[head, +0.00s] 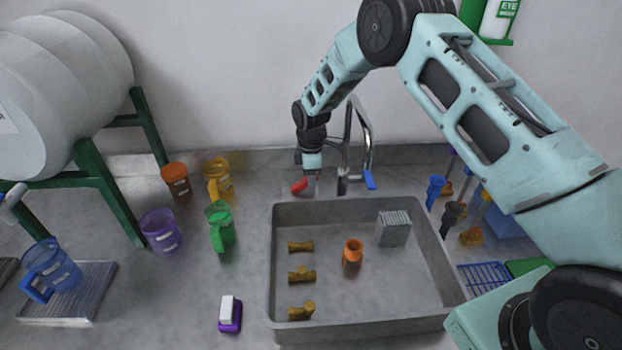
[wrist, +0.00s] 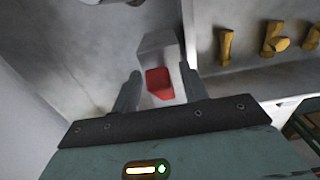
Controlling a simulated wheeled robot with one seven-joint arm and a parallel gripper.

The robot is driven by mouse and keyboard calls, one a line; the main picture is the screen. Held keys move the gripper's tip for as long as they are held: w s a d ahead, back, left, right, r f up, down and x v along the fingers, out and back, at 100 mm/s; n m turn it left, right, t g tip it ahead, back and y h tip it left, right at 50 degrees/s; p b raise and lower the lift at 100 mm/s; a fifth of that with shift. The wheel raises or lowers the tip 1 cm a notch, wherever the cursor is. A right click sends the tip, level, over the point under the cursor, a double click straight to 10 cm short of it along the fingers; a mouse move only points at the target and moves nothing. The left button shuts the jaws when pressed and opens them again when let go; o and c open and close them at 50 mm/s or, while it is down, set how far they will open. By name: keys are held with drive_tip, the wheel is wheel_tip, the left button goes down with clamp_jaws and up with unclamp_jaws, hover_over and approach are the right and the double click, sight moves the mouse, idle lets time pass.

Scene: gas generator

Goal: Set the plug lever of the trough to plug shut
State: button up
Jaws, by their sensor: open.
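The trough (head: 452,282) is a grey rectangular basin in the middle of the counter; part of its rim and inside shows in the wrist view (wrist: 238,82). Behind its back left edge is a red-ended lever (head: 299,186) on a grey body. In the wrist view the red end (wrist: 158,83) lies between my gripper's fingers, with no clear contact. My gripper (head: 312,184) points down at this lever and is open. A blue lever (head: 370,180) and a dark upright piece (head: 342,182) stand to the right. No label shows which is the plug lever.
A tall metal tap (head: 366,140) rises close right of my gripper. Brown fittings (head: 301,275), an orange container (head: 352,252) and a grey ribbed block (head: 393,229) are in the trough. Coloured jugs (head: 220,225) stand left. The counter left of the trough's front is mostly free.

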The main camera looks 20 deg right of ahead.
drive_tip(key=shift+f, duration=0.8)
clamp_jaws()
